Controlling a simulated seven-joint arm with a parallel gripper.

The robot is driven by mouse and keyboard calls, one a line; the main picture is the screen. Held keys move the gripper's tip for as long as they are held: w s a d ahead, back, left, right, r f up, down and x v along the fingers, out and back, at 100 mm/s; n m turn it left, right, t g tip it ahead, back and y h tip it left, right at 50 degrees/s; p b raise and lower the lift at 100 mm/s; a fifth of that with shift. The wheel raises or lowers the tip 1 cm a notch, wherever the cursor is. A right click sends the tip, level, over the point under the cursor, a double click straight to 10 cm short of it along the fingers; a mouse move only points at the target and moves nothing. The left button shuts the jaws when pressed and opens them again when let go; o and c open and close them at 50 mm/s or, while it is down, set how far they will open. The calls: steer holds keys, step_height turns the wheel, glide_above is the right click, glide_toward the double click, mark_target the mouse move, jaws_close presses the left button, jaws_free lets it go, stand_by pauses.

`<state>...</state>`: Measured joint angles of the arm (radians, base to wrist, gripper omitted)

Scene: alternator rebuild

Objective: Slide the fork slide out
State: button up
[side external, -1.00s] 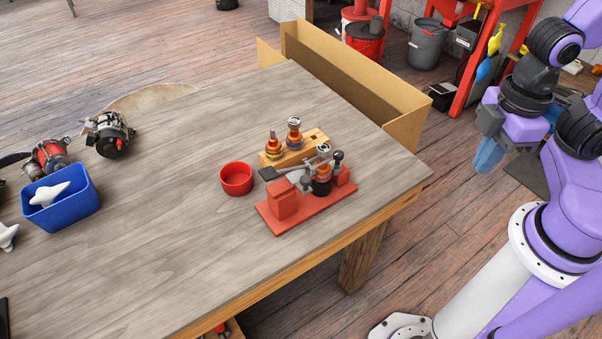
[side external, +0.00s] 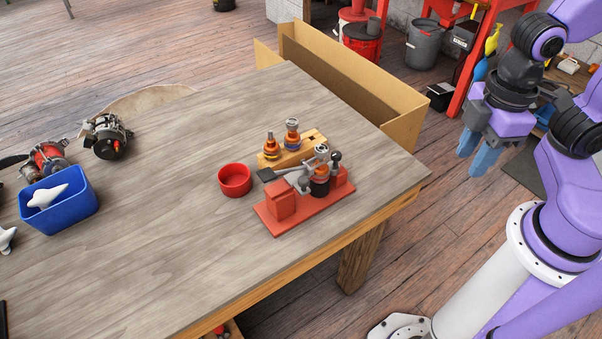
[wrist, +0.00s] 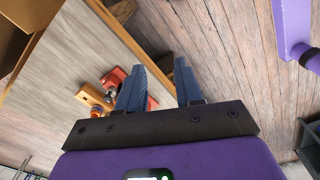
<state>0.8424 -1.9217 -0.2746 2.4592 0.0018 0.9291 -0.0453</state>
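The red fixture (side external: 281,203) stands near the table's right corner, with a black cylinder (side external: 319,187) and stacked rings on it. A grey metal piece with a black flat end (side external: 267,175) reaches across the fixture's left side; it looks like the fork slide, but its fit is too small to tell. My gripper (side external: 470,163) is in the air right of the table, well apart from the fixture. Its two blue fingers are spread with nothing between them, as the wrist view (wrist: 160,66) also shows. There the left finger partly hides the red fixture (wrist: 113,77).
A wooden block (side external: 312,143) with two ringed posts stands behind the fixture. A red cup (side external: 235,180) is to its left. A blue bin (side external: 75,214) and motor parts are at the far left. A cardboard box (side external: 350,85) borders the table's back edge. The middle tabletop is clear.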

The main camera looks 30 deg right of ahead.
mark_target(304, 179)
steer(key=w+a+r+n, duration=0.2)
steer(key=w+a+n, duration=0.1)
steer(key=w+a, duration=0.7)
steer(key=w+a+r+n, duration=0.2)
steer(key=w+a+r, duration=0.1)
steer(key=w+a, duration=0.7)
steer(key=f, duration=1.2)
steer(key=w+d+f, duration=0.1)
steer(key=f, duration=0.4)
steer(key=shift+w+d+f, duration=0.1)
steer(key=shift+f, duration=0.3)
